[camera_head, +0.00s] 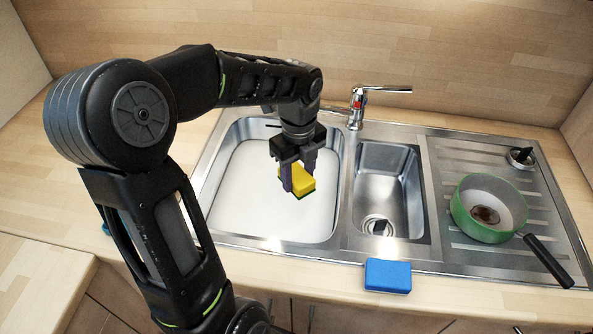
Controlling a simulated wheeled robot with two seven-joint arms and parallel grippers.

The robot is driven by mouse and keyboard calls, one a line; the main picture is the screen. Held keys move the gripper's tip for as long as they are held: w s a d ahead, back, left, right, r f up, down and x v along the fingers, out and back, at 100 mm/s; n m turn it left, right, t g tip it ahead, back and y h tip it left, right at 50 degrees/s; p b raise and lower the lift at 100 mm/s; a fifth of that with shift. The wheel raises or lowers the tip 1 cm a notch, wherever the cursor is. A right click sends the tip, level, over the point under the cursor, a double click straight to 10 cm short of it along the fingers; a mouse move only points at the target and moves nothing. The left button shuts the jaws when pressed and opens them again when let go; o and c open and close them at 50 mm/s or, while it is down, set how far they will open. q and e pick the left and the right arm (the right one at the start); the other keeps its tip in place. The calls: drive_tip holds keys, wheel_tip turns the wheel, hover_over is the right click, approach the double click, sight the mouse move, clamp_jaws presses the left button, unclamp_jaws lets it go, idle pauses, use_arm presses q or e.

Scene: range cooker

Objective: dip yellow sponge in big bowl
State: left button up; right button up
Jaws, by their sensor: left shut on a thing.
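The yellow sponge (303,181) has a dark green underside and is held over the right part of the large left sink basin (237,185). My left gripper (299,177) points down and is shut on the sponge. The basin has a pale, even bottom; I cannot tell whether it holds water. I cannot tell whether the sponge touches the bottom. My right gripper is not in view.
A smaller basin (393,180) with a drain lies to the right. A faucet (357,105) stands behind. A green pan (489,208) with a dark handle sits on the drainboard (455,165). A blue sponge (388,275) lies at the sink's front edge.

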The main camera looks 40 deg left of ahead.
use_arm(q)
drive_tip(key=shift+w+d+r, duration=0.1)
drive_tip(key=shift+d, duration=0.2)
drive_tip(key=shift+a, duration=0.1)
drive_tip(key=shift+a, duration=0.1)
drive_tip(key=shift+f+b, duration=6.2)
drive_tip(key=shift+f, duration=1.65)
wheel_tip(320, 180, up, 16)
drive_tip(key=p, duration=1.4)
drive_tip(key=shift+r, duration=0.1)
